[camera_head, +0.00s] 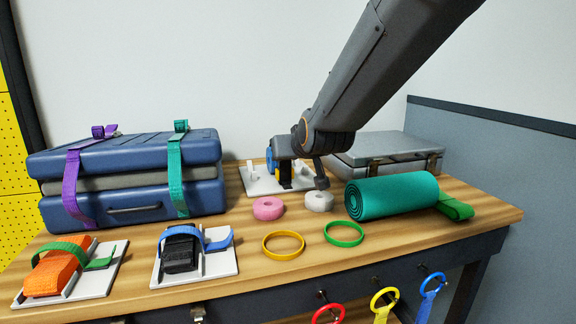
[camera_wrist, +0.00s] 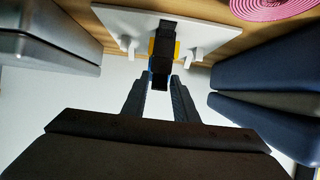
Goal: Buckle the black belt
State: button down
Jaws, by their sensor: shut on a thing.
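The black belt (camera_head: 286,184) stands at a white board (camera_head: 255,186) at the back of the table, below my wrist. In the wrist view the black belt (camera_wrist: 166,30) runs down from the board toward my fingers. A yellow part (camera_wrist: 177,50) shows behind it, and a little blue shows beside it. My gripper (camera_wrist: 161,80) is shut on the black belt, with one finger on each side of it. In the head view my wrist hides most of the grip. I cannot tell how the belt end lies to a buckle.
Blue cases (camera_head: 130,180) with purple and teal straps stand left; a grey case (camera_head: 388,152) stands back right. A green roll (camera_head: 395,194), pink roll (camera_head: 268,208), white roll (camera_head: 319,201), and yellow (camera_head: 283,245) and green rings (camera_head: 344,233) lie in front. Two strap boards sit front left.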

aim_at(285, 169)
jog(key=shift+s+d+f+b, duration=0.1)
jog(key=shift+s+f+b, duration=0.2)
jog(key=shift+f+b, duration=0.45)
jog(key=shift+s+f+b, duration=0.3)
jog(key=shift+f+b, duration=0.35)
jog(key=shift+f, duration=0.2)
jog(key=shift+t, duration=0.3)
jog(key=c, duration=1.6)
grip_release()
jog(key=shift+w, duration=0.1)
jog(key=shift+r, duration=0.25)
jog(key=shift+s+r, duration=0.1)
jog(key=shift+s, duration=0.15)
jog(key=p+v, duration=0.1)
jog(key=v, duration=0.6)
jog(key=shift+s+d, duration=0.1)
jog(key=shift+s, duration=0.05)
